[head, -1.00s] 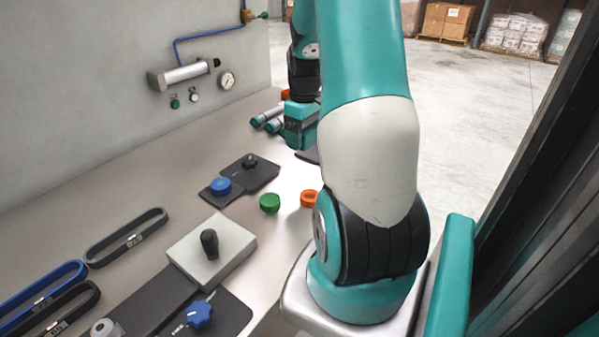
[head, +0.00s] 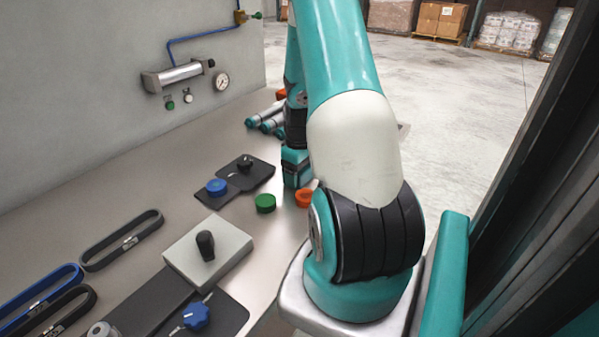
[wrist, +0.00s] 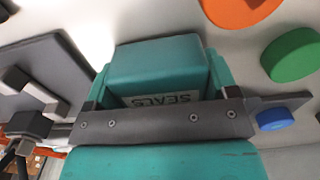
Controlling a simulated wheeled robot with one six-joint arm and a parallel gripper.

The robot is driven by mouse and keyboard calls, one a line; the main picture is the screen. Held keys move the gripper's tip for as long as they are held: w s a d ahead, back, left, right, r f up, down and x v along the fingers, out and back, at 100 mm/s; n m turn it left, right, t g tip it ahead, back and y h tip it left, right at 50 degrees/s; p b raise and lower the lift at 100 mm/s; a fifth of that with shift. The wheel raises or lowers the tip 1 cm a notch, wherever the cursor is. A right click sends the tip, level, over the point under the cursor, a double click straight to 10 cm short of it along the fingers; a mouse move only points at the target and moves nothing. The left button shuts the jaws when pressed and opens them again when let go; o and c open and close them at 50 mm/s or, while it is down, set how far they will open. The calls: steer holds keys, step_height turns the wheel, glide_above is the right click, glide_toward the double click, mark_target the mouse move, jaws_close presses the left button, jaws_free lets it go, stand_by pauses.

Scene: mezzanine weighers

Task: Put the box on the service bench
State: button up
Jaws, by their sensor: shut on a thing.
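The box (wrist: 157,66) is teal, with a pale label reading "SEALS", and fills the upper middle of the wrist view. My gripper (wrist: 158,84) is shut on it, with a teal finger on each side. In the head view the box (head: 297,177) shows below my arm, beside an orange ring. The grey bench (head: 125,190) runs along the wall, and the box is over its right part. I cannot tell whether the box touches the bench. My arm hides part of the bench's far right side.
Near the box are an orange ring (head: 304,198), a green cap (head: 265,203) and a blue knob (head: 216,187) on a dark plate. A grey block (head: 207,262) with a black knob and several belts lie nearer.

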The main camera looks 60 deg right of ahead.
steer(key=shift+f, duration=0.2)
steer(key=o, duration=0.9)
steer(key=shift+r, duration=0.1)
step_height(320, 180, up, 12)
steer(key=w+a+r+n+t+y, duration=0.1)
steer(key=w+a+r+n, duration=0.15)
steer(key=a, duration=0.85)
steer(key=w+a+r+n, duration=0.1)
steer(key=w+a+r, duration=0.3)
steer(key=a, duration=0.8)
steer(key=s+a+r+n+y, duration=0.1)
steer(key=s+a+r+n, duration=0.1)
steer(key=s+a, duration=0.5)
steer(key=s+a+r+n+g+y, duration=0.1)
steer(key=s+a, duration=0.6)
steer(key=a, duration=0.7)
steer(key=shift+a+r+n+y+b, duration=0.3)
steer(key=shift+r+n+y, duration=0.3)
steer(key=shift+n, duration=0.25)
